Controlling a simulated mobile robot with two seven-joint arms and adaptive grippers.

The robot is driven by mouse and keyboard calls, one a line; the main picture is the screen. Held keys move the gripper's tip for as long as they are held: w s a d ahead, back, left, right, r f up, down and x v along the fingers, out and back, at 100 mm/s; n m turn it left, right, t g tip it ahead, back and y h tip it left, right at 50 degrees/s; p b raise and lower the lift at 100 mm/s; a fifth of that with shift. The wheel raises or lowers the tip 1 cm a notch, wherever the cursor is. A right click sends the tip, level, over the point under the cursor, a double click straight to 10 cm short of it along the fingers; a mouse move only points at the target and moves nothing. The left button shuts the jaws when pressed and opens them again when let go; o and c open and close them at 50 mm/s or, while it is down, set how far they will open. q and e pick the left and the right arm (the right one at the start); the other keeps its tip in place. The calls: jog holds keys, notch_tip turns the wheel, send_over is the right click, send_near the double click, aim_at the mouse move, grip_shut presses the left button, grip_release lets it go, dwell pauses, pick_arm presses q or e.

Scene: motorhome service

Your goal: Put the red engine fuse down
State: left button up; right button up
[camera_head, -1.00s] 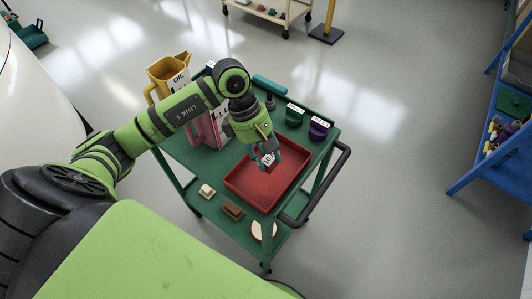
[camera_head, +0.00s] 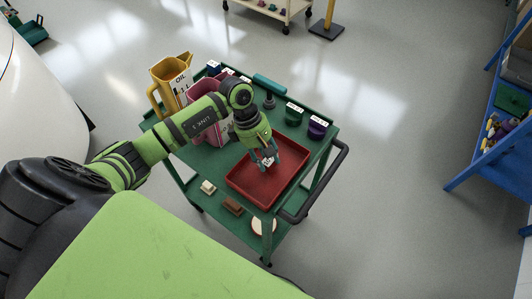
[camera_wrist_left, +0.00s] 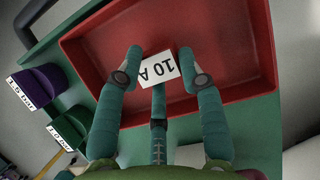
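The red engine fuse shows mainly as a white "10 A" label (camera_wrist_left: 158,69) between my left gripper's fingers; its red body blends with the tray behind it. The label also shows in the head view (camera_head: 268,161). My left gripper (camera_head: 267,163) points down over the red tray (camera_head: 241,185), its teal fingers close on both sides of the fuse. In the left wrist view, the gripper (camera_wrist_left: 159,64) has a third finger below the label. Whether the fuse touches the tray floor is unclear. My right gripper is out of view.
The tray lies on a green cart (camera_head: 203,157) with a black handle (camera_head: 326,187). The tray is otherwise empty.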

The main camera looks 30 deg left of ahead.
pick_arm(q)
jog(key=shift+o, duration=1.4)
jog(key=shift+r, duration=0.15)
jog(key=shift+a+r, duration=0.15)
jog(key=b+v, duration=0.4)
jog(key=v, duration=0.7)
jog(key=shift+r+b, duration=0.35)
jog(key=shift+b, duration=0.05)
jog(key=shift+f, duration=0.1)
